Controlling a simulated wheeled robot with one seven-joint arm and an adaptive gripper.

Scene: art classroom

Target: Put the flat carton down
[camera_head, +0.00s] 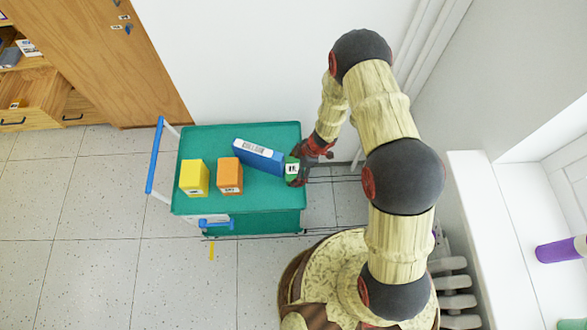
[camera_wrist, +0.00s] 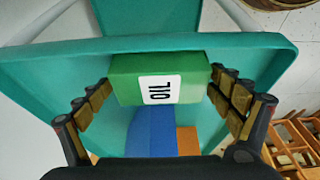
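In the head view the green carton (camera_head: 291,171) is at the right edge of the teal cart (camera_head: 245,200), by the right end of a blue carton. My gripper (camera_head: 300,163) comes in from the right and partly hides it. I cannot tell whether its underside touches the cart top.
A long blue carton (camera_head: 258,155), an orange carton (camera_head: 229,176) and a yellow carton (camera_head: 194,178) stand on the cart. The cart's front right and back left are bare. A white wall is behind; a wooden cabinet (camera_head: 110,60) is at the left.

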